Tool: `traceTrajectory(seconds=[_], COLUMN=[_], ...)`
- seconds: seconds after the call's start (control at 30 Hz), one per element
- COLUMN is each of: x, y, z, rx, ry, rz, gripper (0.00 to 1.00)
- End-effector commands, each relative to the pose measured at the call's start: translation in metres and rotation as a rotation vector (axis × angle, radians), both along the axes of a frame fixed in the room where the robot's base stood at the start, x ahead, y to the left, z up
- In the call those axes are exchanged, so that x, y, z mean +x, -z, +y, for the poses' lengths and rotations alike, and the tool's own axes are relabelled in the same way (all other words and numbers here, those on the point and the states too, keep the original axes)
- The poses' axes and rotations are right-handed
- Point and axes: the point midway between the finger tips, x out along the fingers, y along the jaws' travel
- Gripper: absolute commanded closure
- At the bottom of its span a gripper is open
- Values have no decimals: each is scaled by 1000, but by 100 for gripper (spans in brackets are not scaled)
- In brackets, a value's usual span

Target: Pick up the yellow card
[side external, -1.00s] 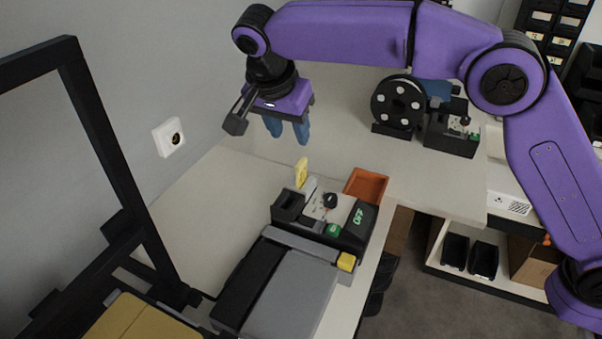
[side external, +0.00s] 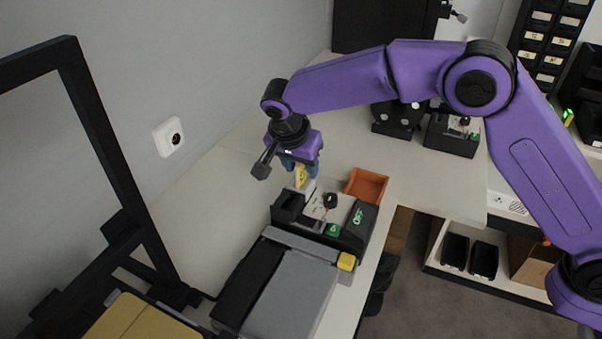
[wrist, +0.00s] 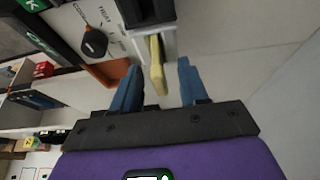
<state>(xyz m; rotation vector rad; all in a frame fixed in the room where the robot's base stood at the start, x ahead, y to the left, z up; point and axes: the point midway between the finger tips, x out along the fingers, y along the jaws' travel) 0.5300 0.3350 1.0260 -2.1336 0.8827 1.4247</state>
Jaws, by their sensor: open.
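The yellow card (side external: 301,175) stands upright at the back end of a small machine with a control panel (side external: 326,206). In the wrist view the yellow card (wrist: 157,65) is seen nearly edge-on, between the two blue fingers. My gripper (side external: 308,174) is lowered over the card, and its fingers partly hide it in the side view. In the wrist view my gripper (wrist: 158,78) is open, with a finger on each side of the card and gaps visible between card and fingers. The card's lower end is at a pale slot part of the machine.
An orange tray (side external: 366,186) sits right of the machine. A grey conveyor-like unit (side external: 288,296) with a yellow block (side external: 346,262) is in front. A black device (side external: 452,134) stands farther back. The table (side external: 215,205) left of the machine is bare.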

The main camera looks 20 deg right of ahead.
Motion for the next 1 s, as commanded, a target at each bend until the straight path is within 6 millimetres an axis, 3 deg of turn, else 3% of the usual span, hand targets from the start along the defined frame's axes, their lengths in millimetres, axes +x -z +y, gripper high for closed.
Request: traceTrajectory(seconds=[0.27,0.4,0.77,1.0], x=[1,1,1,1], y=[3,3,2,-15], z=[-1,-1,-1,-1], rx=[0,0,0,2], ry=[0,0,0,0], rz=[0,0,0,-1], gripper=[56,100,100,100])
